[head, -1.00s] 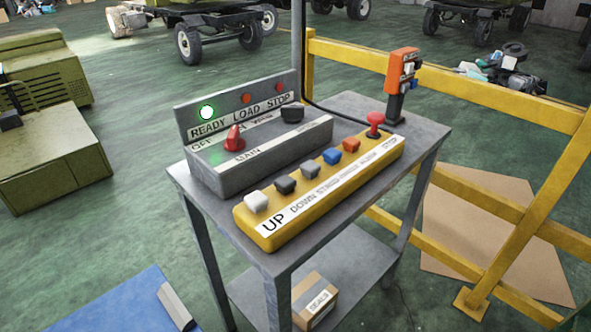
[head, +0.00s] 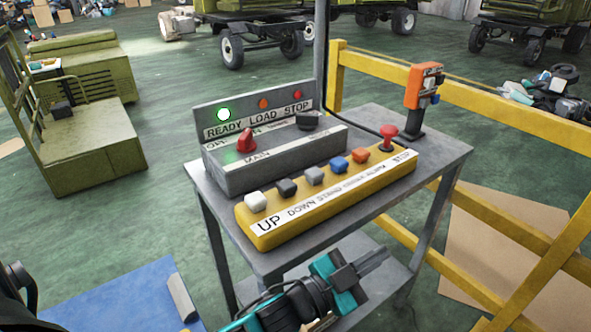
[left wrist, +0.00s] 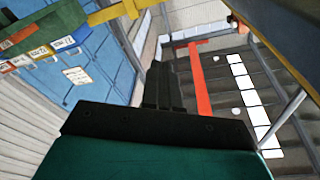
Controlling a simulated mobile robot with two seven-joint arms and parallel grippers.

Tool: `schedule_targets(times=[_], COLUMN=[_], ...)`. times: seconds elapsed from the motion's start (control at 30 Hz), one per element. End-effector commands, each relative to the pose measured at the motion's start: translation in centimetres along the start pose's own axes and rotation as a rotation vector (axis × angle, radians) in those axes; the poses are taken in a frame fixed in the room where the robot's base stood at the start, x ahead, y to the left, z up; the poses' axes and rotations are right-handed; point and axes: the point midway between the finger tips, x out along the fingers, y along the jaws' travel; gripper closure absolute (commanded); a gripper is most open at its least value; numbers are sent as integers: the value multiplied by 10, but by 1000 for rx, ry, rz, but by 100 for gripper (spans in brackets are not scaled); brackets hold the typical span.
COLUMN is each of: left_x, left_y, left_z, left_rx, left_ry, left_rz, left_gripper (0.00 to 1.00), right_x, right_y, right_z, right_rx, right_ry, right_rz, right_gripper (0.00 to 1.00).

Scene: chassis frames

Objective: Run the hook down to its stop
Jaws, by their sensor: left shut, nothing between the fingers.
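The yellow control box (head: 330,200) lies on a grey metal stand, its label reading UP, DOWN and STOP. The white button (head: 256,201) is by UP, with the dark button (head: 287,187) beside it near DOWN. Grey, blue and orange buttons follow, then a red mushroom button (head: 387,138) at the STOP end. My left gripper (head: 372,262), teal and black, is shut and empty in front of the stand, below and right of the box's UP end. In the left wrist view its black fingers (left wrist: 160,85) are together. I cannot make out a hook. My right gripper is not in view.
An orange handset (head: 425,86) stands at the stand's back right corner. A yellow railing (head: 500,99) runs behind and right.

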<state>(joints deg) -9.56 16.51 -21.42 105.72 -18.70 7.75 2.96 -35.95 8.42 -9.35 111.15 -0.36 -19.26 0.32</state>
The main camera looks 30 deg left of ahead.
Motion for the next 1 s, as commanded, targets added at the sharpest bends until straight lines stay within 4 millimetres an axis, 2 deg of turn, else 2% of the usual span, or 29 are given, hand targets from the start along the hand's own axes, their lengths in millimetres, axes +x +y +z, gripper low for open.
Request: schedule_targets(times=[0.03,0.2,0.4,0.5,0.63,0.77,0.87,1.0], left_x=[16,45,54,52,46,39,35,28], left_y=[-4,-4,9,15,18,11,-4,-39], left_z=[-23,-89,-144,-158,-163,-155,-143,-124], left_rx=[73,305,592,738,931,1123,1267,1453], left_ry=[101,409,728,860,1000,1092,1128,1115], left_rz=[25,132,309,418,583,773,933,1177], left_gripper=[100,100,100,100,100,100,100,100], right_x=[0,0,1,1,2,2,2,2], right_y=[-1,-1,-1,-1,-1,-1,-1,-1], right_z=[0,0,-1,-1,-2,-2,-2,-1], right_rx=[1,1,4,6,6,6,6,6], right_ry=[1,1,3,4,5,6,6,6], right_rz=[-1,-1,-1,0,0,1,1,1], right_gripper=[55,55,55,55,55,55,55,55])
